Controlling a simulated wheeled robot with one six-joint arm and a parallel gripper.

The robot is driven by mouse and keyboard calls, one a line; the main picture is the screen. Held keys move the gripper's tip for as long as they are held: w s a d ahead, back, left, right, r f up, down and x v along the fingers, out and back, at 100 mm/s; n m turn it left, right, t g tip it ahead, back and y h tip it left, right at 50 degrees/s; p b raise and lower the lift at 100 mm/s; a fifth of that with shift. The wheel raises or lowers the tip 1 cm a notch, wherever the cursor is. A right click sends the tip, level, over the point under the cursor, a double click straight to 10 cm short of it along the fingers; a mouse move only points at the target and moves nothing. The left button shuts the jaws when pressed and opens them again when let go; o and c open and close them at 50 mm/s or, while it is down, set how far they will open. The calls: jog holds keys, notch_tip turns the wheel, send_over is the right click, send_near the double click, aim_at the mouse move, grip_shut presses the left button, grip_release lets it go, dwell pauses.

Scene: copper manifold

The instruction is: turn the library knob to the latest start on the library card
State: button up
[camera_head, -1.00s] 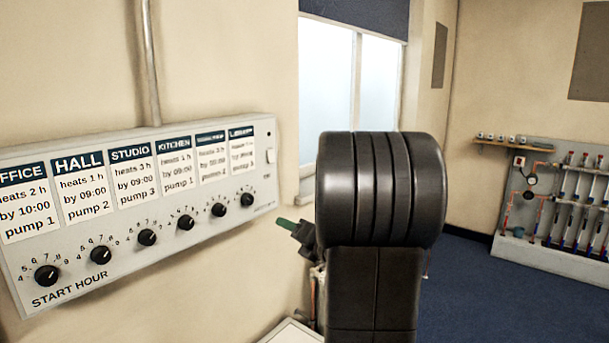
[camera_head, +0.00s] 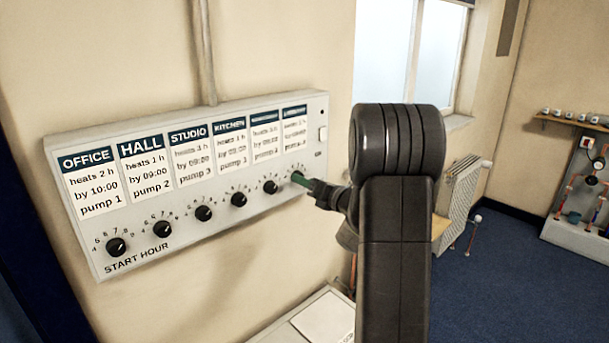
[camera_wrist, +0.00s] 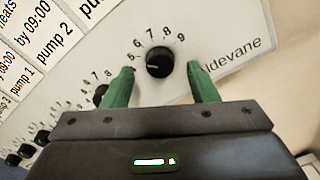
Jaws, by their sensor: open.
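The grey control panel (camera_head: 225,210) hangs on the wall with a row of black knobs. The library card (camera_head: 294,128) is the rightmost card; its small text is blurred. The library knob (camera_wrist: 159,62) is the rightmost knob, with a dial of numbers where 5 to 9 show. Its white mark points left, a little below the 5; any lower number is hidden by the left finger. My gripper (camera_wrist: 161,69) is open, its green fingers on either side of the knob with gaps, not gripping it. In the head view my gripper (camera_head: 302,181) covers the knob.
The kitchen knob's neighbour (camera_head: 270,187) is close on the left of my gripper. A radiator (camera_head: 462,190) stands beyond my arm under the window. Blue floor is clear at the right.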

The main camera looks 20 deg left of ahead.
jog(key=shift+x, duration=0.85)
jog(key=shift+c, duration=0.4)
jog(key=c, duration=0.9)
